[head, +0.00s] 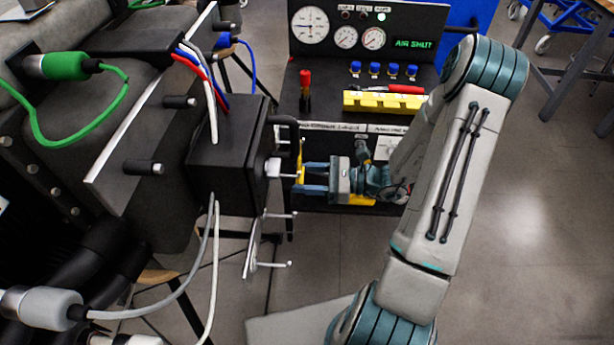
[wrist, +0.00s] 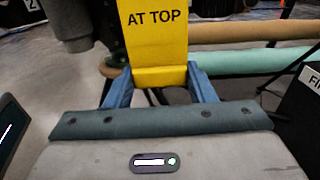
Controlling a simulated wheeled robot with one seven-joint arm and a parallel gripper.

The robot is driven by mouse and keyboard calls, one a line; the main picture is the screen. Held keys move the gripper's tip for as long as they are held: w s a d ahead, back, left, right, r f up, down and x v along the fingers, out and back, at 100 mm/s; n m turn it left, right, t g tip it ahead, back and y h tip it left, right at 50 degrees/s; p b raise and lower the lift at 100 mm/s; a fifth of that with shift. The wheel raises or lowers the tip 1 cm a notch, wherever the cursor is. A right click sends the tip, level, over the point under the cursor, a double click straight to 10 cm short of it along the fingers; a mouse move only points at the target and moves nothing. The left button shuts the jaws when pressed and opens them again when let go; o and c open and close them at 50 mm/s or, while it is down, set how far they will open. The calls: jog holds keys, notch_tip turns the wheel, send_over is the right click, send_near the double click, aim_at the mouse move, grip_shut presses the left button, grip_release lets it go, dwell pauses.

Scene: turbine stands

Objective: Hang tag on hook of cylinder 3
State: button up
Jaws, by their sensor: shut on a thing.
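My gripper (head: 306,179) has blue fingers and is shut on a yellow tag (head: 300,166), just right of a black box (head: 228,165). In the wrist view the tag (wrist: 155,45) stands upright between the fingertips (wrist: 157,80), with "AT TOP" showing. Its upper end is cut off by the picture edge. A white fitting (head: 273,168) sticks out of the box toward the tag; I cannot tell whether they touch. Silver pegs (head: 276,264) stick out of a plate below the box. I cannot tell which part is the hook of cylinder 3.
A black gauge panel (head: 365,35) marked "AIR SHUT" stands behind, with a yellow holder (head: 384,102), a red-handled tool and blue caps. Dark pegs (head: 145,167) stick out of a plate at left. Cables hang below the box. Open floor (head: 530,230) lies at right.

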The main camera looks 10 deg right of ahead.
jog(key=shift+a, duration=0.1)
jog(key=o, duration=1.6)
jog(key=p+v, duration=0.1)
jog(key=v, duration=0.6)
jog(key=shift+w+r, duration=0.1)
